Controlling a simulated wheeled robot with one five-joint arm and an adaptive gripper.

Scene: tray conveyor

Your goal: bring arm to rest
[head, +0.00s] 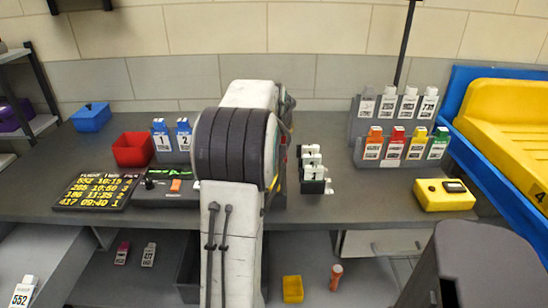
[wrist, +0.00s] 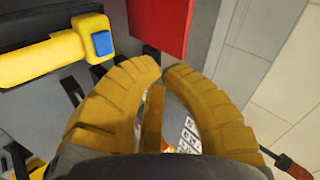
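My arm rises through the middle of the head view, in front of the dark counter (head: 330,207). My gripper is hidden behind the arm there. In the wrist view my gripper (wrist: 164,68) shows two curved, ribbed yellow fingers whose tips come together. I see nothing held at the tips. A red panel (wrist: 160,22) lies beyond the tips, and a yellow cylinder-like thing with a blue button (wrist: 52,60) is at the upper left. A sheet with printed symbols (wrist: 185,130) shows partly between the fingers.
On the counter are a red bin (head: 132,150), a blue bin (head: 91,117), a flight board (head: 98,191), a rack of coloured tags (head: 402,148) and a yellow box (head: 444,195). A blue-framed conveyor with a yellow tray (head: 505,140) stands right.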

